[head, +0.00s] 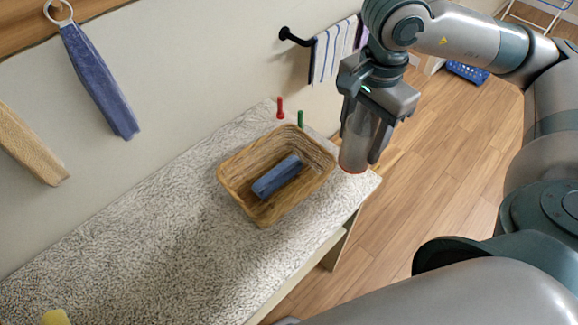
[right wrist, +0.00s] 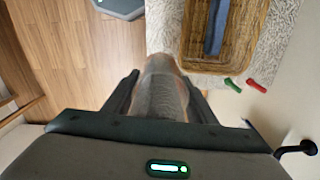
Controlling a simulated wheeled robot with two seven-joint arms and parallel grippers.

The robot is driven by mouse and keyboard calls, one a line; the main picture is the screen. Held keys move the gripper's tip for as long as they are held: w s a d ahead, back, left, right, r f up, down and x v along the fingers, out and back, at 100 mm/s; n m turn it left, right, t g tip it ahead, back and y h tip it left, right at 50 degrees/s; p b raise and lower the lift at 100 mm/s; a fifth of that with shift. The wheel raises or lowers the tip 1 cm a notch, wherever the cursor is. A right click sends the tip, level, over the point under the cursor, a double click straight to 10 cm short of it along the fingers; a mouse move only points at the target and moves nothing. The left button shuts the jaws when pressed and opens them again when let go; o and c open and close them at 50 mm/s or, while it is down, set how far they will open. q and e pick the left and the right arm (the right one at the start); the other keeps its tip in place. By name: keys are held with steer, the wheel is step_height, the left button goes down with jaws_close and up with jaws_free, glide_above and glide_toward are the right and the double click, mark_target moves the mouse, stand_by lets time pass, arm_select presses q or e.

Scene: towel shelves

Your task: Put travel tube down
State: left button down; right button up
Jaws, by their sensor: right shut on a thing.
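My right gripper (head: 365,130) is shut on a clear grey travel tube (head: 355,150) with a reddish lower rim. The tube hangs upright, just right of the wicker basket, by the right end of the speckled counter (head: 130,240). Whether it touches the counter cannot be told. In the right wrist view the tube (right wrist: 162,88) sits between both fingers, its far end near the counter's edge. My left gripper is not in view.
The wicker basket (head: 228,180) holds a folded blue towel (head: 277,177). A red small bottle (head: 280,107) and a green one (head: 300,119) stand behind it. A striped towel (head: 334,50) hangs from a black wall rail. The counter's left part is mostly clear.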

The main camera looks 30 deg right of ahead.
steer(key=w+a+f+p, duration=0.4)
steer(key=w+a+f, duration=0.2)
steer(key=w+a, duration=0.1)
steer(key=shift+w+f+p, duration=0.35)
steer(key=shift+w, duration=0.5)
step_height(320, 180, down, 4)
steer(key=shift+p, duration=1.1)
